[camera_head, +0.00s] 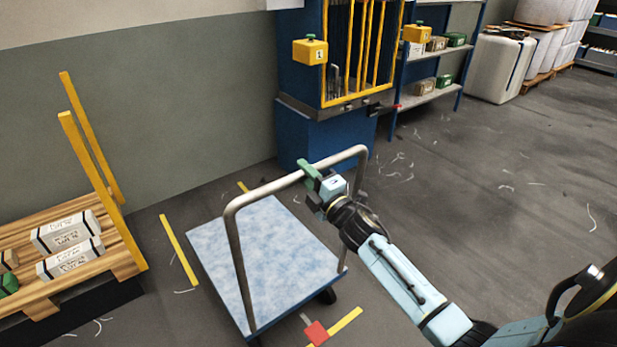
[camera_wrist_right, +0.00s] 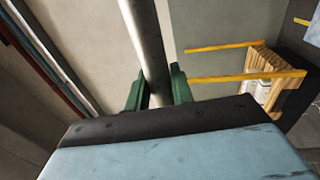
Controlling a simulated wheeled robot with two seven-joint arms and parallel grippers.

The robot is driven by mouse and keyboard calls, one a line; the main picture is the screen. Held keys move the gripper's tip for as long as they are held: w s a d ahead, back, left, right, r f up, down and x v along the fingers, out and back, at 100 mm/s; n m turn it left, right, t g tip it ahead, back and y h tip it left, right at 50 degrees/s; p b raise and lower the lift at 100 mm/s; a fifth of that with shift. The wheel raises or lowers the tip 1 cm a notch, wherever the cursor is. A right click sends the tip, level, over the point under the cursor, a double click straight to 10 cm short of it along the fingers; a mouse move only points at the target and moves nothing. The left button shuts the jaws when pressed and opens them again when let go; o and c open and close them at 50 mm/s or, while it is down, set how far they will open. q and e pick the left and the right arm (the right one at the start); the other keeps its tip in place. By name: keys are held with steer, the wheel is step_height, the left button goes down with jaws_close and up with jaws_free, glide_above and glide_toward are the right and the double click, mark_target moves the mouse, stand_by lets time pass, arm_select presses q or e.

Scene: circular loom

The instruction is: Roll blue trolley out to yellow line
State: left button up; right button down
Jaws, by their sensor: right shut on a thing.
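The blue trolley (camera_head: 262,258) stands on the floor in the middle of the head view, with a flat light-blue deck and a grey tube handle (camera_head: 235,243). My right gripper (camera_head: 311,176) is shut on the top bar of that handle. In the right wrist view the handle bar (camera_wrist_right: 143,40) runs between the two green fingers (camera_wrist_right: 157,90) of my right gripper. Yellow line pieces lie on the floor: one left of the deck (camera_head: 178,250), one at the near right (camera_head: 336,327), and a short bit behind the deck (camera_head: 243,187). My left gripper is not in view.
A red block or marker (camera_head: 315,332) lies at the near yellow piece. A wooden pallet (camera_head: 115,247) with boxes and yellow posts stands at left. A blue machine (camera_head: 325,135) with yellow bars stands behind the trolley. The floor at right (camera_head: 500,190) is open, with scattered threads.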

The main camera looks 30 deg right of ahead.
steer(key=shift+s+f, duration=0.1)
steer(key=shift+f, duration=0.05)
steer(key=c, duration=1.3)
jaws_free()
steer(key=shift+s, duration=0.3)
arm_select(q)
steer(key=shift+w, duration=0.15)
arm_select(e)
steer(key=shift+o, duration=0.3)
steer(key=shift+w, duration=0.1)
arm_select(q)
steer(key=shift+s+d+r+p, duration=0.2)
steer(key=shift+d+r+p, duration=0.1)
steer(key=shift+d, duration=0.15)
arm_select(e)
steer(key=v, duration=1.3)
steer(key=shift+d, duration=0.1)
